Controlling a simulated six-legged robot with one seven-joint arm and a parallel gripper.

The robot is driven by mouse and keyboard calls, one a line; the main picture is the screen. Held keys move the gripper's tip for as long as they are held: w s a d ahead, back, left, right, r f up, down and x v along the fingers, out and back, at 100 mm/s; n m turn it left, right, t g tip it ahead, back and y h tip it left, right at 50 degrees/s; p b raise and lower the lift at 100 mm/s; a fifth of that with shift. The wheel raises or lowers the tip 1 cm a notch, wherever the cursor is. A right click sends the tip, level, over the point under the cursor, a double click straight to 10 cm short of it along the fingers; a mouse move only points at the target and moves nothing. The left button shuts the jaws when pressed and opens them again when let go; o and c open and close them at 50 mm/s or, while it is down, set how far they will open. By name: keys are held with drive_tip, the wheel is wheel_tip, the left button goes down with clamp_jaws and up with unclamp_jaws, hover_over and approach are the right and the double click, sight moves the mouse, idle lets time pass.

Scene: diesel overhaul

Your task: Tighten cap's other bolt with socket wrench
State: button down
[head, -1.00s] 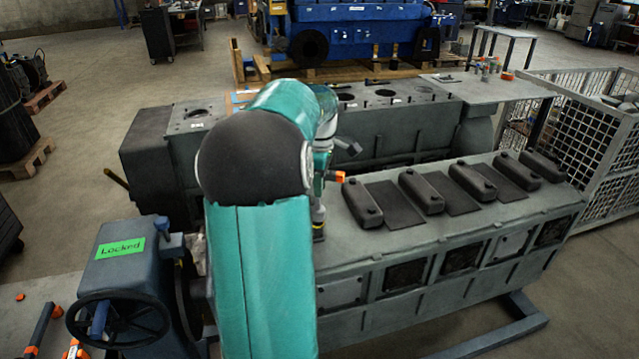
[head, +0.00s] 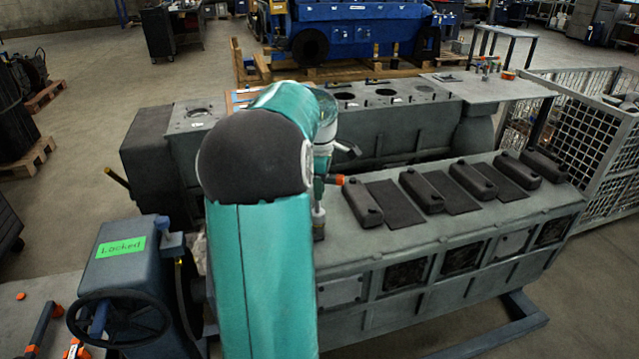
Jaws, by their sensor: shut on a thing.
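My gripper (head: 324,172) is partly hidden behind my teal arm. It is shut on the socket wrench, whose orange handle end (head: 336,180) sticks out to the right. The wrench's grey socket end (head: 319,218) points down, upright, at the near left part of the grey engine block's top (head: 345,243). I cannot tell whether it sits on a bolt. Several dark caps (head: 362,205) stand in a row on the block to the right. The cap and bolt under the wrench are hidden by my arm.
A stand with a handwheel (head: 119,318) and a green "Locked" label (head: 121,246) is at the block's left end. A second grey block (head: 400,125) lies behind. A wire mesh cage (head: 590,150) stands at the right. Open floor lies front right.

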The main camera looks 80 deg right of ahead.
drive_tip(key=shift+f, duration=0.15)
drive_tip(key=m, duration=0.3)
drive_tip(key=shift+w, duration=0.15)
drive_tip(key=m, duration=0.5)
drive_tip(key=shift+n, duration=0.3)
drive_tip(key=c, duration=1.9)
unclamp_jaws()
clamp_jaws()
drive_tip(key=shift+r, duration=1.75)
